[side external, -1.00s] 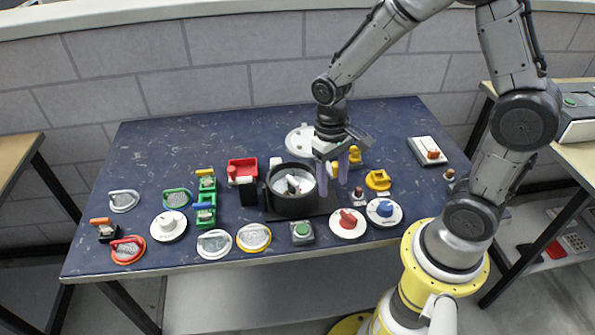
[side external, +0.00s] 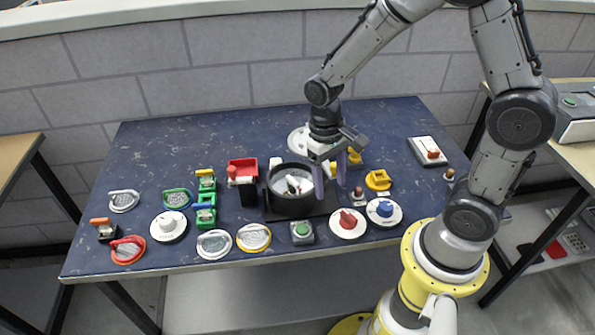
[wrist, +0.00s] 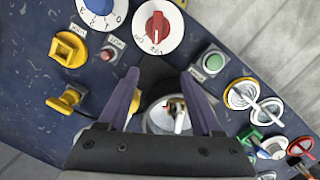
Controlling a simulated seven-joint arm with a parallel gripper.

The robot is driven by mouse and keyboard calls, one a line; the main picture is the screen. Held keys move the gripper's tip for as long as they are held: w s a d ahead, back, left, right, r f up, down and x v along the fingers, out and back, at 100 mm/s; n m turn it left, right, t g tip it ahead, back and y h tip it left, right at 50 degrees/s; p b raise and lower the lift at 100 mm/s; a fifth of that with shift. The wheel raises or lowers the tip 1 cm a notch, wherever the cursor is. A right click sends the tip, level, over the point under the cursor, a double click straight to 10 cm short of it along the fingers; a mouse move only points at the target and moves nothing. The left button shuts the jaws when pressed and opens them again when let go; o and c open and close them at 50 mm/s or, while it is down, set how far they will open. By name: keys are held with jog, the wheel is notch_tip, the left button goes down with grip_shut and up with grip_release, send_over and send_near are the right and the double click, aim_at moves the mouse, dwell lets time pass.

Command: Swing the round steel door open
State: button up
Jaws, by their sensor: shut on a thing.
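The round steel door (side external: 303,180) shows as a pale metal disc inside a short black round housing (side external: 290,205) near the middle of the table. It also shows in the wrist view (wrist: 157,117), with a pale bar and a small red spot on it. My gripper (side external: 330,198) is over the right side of the housing, pointing down. In the wrist view its two purple fingers (wrist: 162,88) stand on either side of the disc. The fingers are apart with the door between them; the exact contact is hidden.
A green button box (side external: 302,232), a red-knob dial (side external: 347,223) and a blue-knob dial (side external: 383,211) sit in front and to the right. Yellow fixtures (side external: 378,180) stand right of my gripper. The back left table is clear.

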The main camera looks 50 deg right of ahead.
jog(key=w+r+t, duration=0.1)
jog(key=w+r, duration=0.3)
jog(key=r, duration=0.4)
jog(key=shift+r+t, duration=0.3)
jog(key=shift+d, duration=0.1)
notch_tip(320, 180, up, 6)
jog(key=s+t, duration=0.2)
jog(key=s+r+n+t, duration=0.3)
jog(key=s, duration=1)
jog(key=shift+t, duration=0.3)
